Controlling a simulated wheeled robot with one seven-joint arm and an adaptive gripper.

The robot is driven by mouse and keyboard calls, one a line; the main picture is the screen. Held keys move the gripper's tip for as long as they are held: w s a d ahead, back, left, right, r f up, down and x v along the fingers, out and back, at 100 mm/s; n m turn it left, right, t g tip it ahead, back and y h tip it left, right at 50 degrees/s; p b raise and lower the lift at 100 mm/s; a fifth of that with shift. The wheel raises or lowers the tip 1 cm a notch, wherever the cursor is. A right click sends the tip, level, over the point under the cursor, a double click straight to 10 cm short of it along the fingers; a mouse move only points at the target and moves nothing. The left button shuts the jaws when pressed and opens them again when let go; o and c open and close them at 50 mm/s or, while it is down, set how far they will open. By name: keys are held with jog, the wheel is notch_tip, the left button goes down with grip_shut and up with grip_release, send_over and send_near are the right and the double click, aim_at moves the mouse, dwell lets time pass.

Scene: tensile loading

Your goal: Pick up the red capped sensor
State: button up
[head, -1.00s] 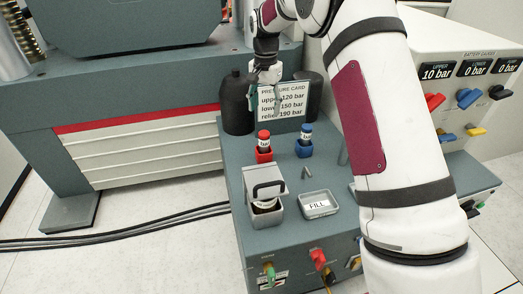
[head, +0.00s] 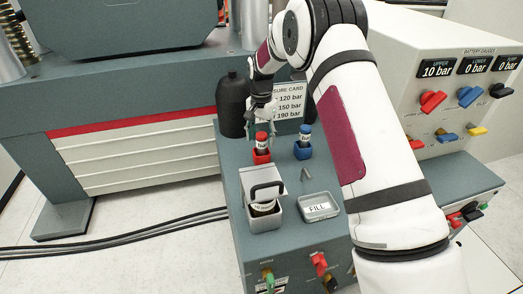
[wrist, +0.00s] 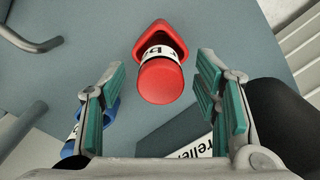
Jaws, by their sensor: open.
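The red capped sensor (head: 261,138) stands upright in a red holder (head: 262,156) on the grey bench top. In the wrist view its round red cap (wrist: 161,81) faces the camera, with a white labelled band behind it and the red holder (wrist: 161,32) around its lower end. My gripper (head: 262,122) is just above the sensor in the head view. In the wrist view my gripper (wrist: 159,100) is open, with green-padded fingers to either side of the cap and nothing between them touching it.
A blue capped sensor (head: 304,134) in a blue holder (head: 303,151) stands close to the right. A black bottle (head: 231,105) and the pressure card (head: 291,104) are behind. A lidded grey box (head: 263,205) and the FILL tray (head: 318,207) are in front.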

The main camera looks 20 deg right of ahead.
aim_at(262, 144)
notch_tip(262, 144, down, 4)
jog(key=shift+w+b, duration=0.1)
jog(key=shift+b, duration=0.45)
jog(key=shift+c, duration=0.2)
grip_shut()
jog(key=shift+r, duration=0.1)
